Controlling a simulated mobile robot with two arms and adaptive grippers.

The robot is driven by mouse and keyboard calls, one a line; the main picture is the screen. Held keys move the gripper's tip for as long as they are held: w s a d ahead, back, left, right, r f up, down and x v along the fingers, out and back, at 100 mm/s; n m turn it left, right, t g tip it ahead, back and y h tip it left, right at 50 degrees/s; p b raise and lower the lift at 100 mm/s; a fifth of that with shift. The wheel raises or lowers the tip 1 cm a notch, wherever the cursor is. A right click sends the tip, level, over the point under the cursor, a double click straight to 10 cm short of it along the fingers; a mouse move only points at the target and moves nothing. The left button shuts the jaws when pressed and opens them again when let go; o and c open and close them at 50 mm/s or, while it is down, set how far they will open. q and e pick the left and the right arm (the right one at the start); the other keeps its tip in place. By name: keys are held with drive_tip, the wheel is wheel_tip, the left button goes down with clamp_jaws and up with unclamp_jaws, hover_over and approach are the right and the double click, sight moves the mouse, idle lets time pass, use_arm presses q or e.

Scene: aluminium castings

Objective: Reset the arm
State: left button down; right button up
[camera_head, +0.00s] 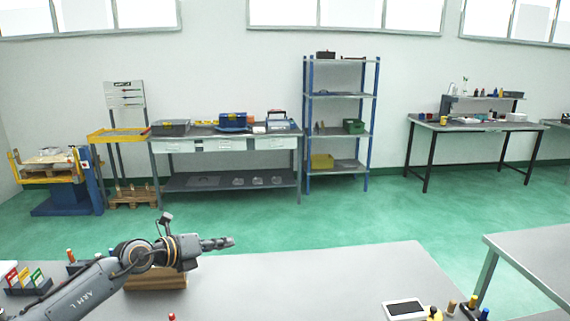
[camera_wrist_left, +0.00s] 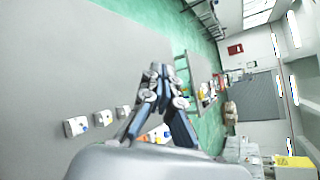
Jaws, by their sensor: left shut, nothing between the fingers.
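My left arm comes in from the lower left over the grey table in the head view. My left gripper (camera_head: 222,242) points right, above the table's far edge, with its fingers together and nothing held. In the left wrist view the left gripper's fingers (camera_wrist_left: 155,72) meet at the tips, and nothing shows between them. The view there is tilted sideways. My right gripper is in neither view.
The grey table (camera_head: 330,275) has a wide clear middle. A wooden block (camera_head: 157,279) lies under my left arm. Colored cards in a holder (camera_head: 28,283) stand at left. A white tablet-like item (camera_head: 405,309) and small colored parts lie at front right.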

use_arm(q)
drive_tip(key=s+d+r+n+t+h, duration=0.2)
drive_tip(key=s+d+r+n+t, duration=0.1)
drive_tip(key=s+d+n+t, duration=0.6)
drive_tip(key=s+a+f+n+g+y, duration=0.3)
drive_tip(key=s+a+f+n+y, duration=0.35)
drive_tip(key=f+n, duration=0.35)
drive_tip(key=s+a+f+n+g+y, duration=0.3)
drive_tip(key=s+a+f+n+y, duration=0.4)
drive_tip(key=n, duration=0.4)
drive_tip(key=s+f+n+g+h, duration=0.15)
drive_tip(key=s+f+g, duration=0.35)
drive_tip(key=s, duration=0.6)
drive_tip(key=s+f+n+g, duration=0.3)
drive_tip(key=s+f+g, duration=0.2)
drive_tip(key=s, duration=0.7)
wheel_tip(320, 180, down, 33)
drive_tip(key=s+g+b, duration=0.1)
drive_tip(key=b, duration=0.5)
drive_tip(key=s+a+f+b, duration=0.1)
drive_tip(key=s+f+b, duration=0.1)
drive_tip(key=s+f, duration=0.6)
drive_tip(key=s+a+f+g+b, duration=0.1)
drive_tip(key=s+a+f+b, duration=0.1)
drive_tip(key=s+f, duration=0.6)
wheel_tip(320, 180, down, 3)
drive_tip(key=shift+s+a+f+m, duration=0.15)
drive_tip(key=shift+a+f+m, duration=0.05)
drive_tip(key=shift+a+m, duration=0.15)
